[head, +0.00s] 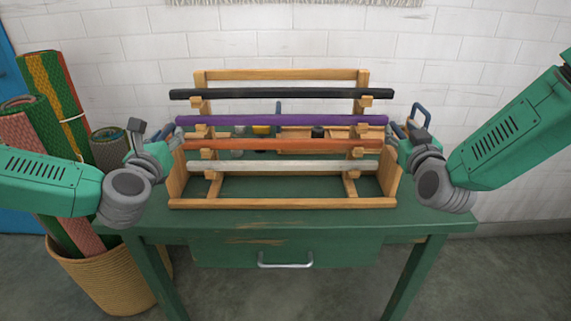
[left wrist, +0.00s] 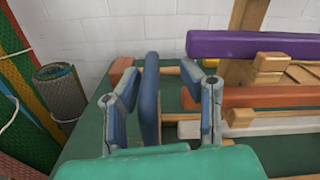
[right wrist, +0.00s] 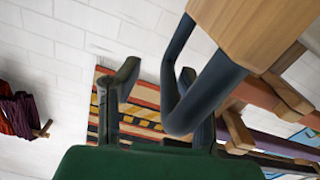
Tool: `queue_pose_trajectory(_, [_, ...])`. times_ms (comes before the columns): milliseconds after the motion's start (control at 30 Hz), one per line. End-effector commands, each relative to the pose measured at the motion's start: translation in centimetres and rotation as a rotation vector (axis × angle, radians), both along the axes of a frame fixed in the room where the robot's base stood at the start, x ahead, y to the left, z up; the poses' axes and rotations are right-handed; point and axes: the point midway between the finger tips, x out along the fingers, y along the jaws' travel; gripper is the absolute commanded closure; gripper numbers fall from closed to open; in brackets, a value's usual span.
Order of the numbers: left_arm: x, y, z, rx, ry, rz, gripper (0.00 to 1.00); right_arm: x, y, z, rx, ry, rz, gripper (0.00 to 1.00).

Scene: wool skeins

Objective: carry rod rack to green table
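The wooden rod rack (head: 283,203) stands on the green table (head: 220,232) and bears a black rod (head: 280,94), a purple rod (head: 290,120), an orange rod (head: 280,145) and a white rod (head: 285,166). My left gripper (head: 157,138) is at the rack's left end. In the left wrist view its open fingers (left wrist: 162,98) stand either side of a blue handle (left wrist: 151,98), with gaps. My right gripper (head: 408,138) is at the right end. In the right wrist view its fingers (right wrist: 162,90) are apart, and the right-end blue handle (right wrist: 183,112) lies near one finger.
A wooden tray (head: 300,132) with small items sits behind the rack. A wicker basket (head: 110,275) with rolled rugs (head: 50,90) stands left of the table. A white brick wall is close behind. The table has a drawer with a metal handle (head: 285,264) in front.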

Motion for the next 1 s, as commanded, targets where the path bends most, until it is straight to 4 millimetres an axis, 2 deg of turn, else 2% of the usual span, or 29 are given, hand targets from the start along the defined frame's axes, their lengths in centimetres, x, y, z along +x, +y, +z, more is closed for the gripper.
queue_pose_trajectory(200, [-4.9, -0.2, -0.1, -0.001, 0.002, -0.002, 0.65, 0.0, 0.0, 0.0, 0.000, 0.000, 0.000, 0.65])
queue_pose_trajectory(400, [-8.2, -0.5, 0.0, 0.002, 0.002, -0.002, 0.65, 0.0, -0.1, -0.1, 0.002, 0.000, 0.000, 0.65])
queue_pose_trajectory(567, [-9.3, -0.4, 0.0, 0.004, 0.000, -0.001, 0.65, -0.1, -0.1, -0.1, 0.001, 0.001, 0.000, 0.65])
queue_pose_trajectory(667, [-9.5, -0.3, 0.0, 0.003, 0.000, 0.000, 0.65, -0.9, 0.0, -0.1, 0.000, 0.001, 0.001, 0.65])
queue_pose_trajectory(767, [-9.5, -0.3, 0.0, 0.003, 0.000, 0.000, 0.65, -2.5, 0.0, -0.1, 0.000, 0.002, 0.002, 0.65])
queue_pose_trajectory(1000, [-9.5, -0.3, 0.0, 0.002, 0.000, 0.000, 0.65, -7.7, -0.1, -0.2, 0.000, 0.005, 0.002, 0.65])
